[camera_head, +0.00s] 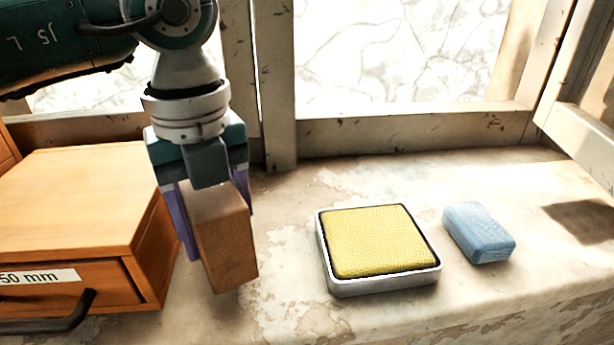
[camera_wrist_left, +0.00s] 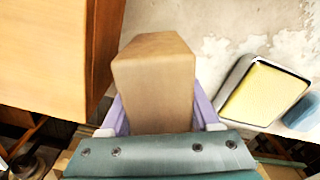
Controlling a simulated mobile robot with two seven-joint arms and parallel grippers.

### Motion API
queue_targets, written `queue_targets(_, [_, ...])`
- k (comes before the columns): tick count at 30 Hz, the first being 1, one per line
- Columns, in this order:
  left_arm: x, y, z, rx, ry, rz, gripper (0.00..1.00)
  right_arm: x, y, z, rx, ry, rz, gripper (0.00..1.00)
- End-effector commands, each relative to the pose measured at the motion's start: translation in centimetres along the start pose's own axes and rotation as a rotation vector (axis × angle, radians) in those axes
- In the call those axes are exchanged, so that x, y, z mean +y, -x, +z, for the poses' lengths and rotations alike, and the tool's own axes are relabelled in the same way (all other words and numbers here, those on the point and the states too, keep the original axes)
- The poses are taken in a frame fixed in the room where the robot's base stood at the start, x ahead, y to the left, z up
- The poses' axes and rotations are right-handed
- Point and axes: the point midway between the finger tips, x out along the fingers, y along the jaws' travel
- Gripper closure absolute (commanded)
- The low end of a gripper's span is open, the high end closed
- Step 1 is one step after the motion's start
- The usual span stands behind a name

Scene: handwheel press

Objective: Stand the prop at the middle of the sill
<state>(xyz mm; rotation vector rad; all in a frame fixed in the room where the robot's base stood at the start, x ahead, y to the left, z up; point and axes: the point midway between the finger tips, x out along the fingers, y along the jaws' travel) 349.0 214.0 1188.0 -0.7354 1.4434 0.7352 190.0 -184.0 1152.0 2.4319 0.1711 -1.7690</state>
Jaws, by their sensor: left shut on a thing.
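The prop (camera_head: 225,242) is a plain brown block, taller than it is wide. My left gripper (camera_head: 218,215) is shut on it, with a purple finger on either side, and holds it roughly upright, slightly tilted, just right of the wooden drawer box. In the left wrist view the prop (camera_wrist_left: 155,85) sits between the fingers (camera_wrist_left: 158,115). The sill (camera_head: 290,300) is a worn, pale, peeling ledge below the window. I cannot tell whether the prop's lower end touches the sill. My right gripper is not in view.
A wooden drawer box (camera_head: 80,205) with a dark handle and a "50 mm" label stands at left, close to the prop. A yellow pad in a metal tray (camera_head: 385,286) lies right of centre, with a blue block (camera_head: 479,232) beside it. Window frame bars (camera_head: 400,135) stand behind.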

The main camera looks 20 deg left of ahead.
Motion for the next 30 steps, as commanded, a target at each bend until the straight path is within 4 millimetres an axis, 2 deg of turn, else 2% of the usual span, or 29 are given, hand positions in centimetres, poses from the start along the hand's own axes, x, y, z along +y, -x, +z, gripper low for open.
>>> queue_targets(5, [0.0, -2.0, 0.0, 0.000, 0.000, 0.001, 1.00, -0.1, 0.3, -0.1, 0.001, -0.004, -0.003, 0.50])
queue_targets(16, [0.0, -2.5, 0.0, -0.001, 0.000, -0.001, 1.00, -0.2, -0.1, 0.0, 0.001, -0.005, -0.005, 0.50])
queue_targets(17, [0.0, -2.4, 0.0, -0.001, 0.000, 0.000, 0.34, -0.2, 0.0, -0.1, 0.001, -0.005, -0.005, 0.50])
queue_targets(24, [0.0, -2.4, 0.0, -0.001, 0.000, 0.000, 0.08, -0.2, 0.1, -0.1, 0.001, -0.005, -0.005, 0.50])
queue_targets(30, [0.0, -2.3, 0.0, -0.001, 0.000, 0.000, 0.08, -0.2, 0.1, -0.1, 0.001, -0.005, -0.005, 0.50])
